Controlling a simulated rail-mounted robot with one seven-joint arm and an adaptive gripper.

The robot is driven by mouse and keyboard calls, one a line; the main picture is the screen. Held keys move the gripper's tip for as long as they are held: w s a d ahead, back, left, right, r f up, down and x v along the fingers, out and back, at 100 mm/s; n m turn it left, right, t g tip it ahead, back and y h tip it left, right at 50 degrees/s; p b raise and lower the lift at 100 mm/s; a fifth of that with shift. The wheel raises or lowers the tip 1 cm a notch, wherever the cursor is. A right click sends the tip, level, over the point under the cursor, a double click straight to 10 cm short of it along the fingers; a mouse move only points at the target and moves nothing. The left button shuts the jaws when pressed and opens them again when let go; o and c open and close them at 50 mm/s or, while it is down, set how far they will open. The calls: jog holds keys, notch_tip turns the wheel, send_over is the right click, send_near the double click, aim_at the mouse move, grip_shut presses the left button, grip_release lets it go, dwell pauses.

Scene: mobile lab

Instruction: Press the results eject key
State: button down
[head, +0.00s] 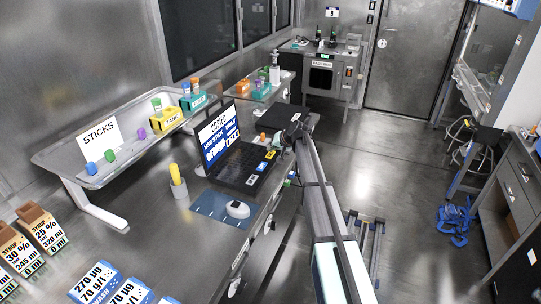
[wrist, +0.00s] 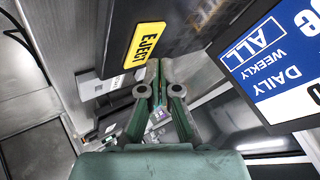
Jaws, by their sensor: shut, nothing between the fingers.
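The yellow key marked EJECT (wrist: 144,44) is on the dark laptop base in the wrist view, upper middle. In the head view a small yellow key (head: 263,167) lies at the right of the laptop keyboard. My gripper (wrist: 158,82) is shut and empty, its green fingertips close together just below and right of the EJECT key in the wrist picture. I cannot tell whether they touch the laptop. In the head view my gripper (head: 294,132) is at the laptop's right edge, partly hidden by my arm. The laptop screen (head: 218,135) is lit and reads COPIED.
A tray marked STICKS (head: 58,163) is at the left.

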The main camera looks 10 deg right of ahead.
aim_at(272, 155)
jog(key=shift+f, duration=0.2)
jog(key=shift+f+b, duration=0.3)
jog(key=shift+b, duration=0.1)
jog(key=shift+f+b, duration=0.3)
jog(key=shift+f, duration=0.05)
dwell(0.6)
dwell(0.4)
jog(key=shift+r, duration=0.85)
jog(key=shift+r+p, duration=1)
jog(key=shift+r, duration=1.5)
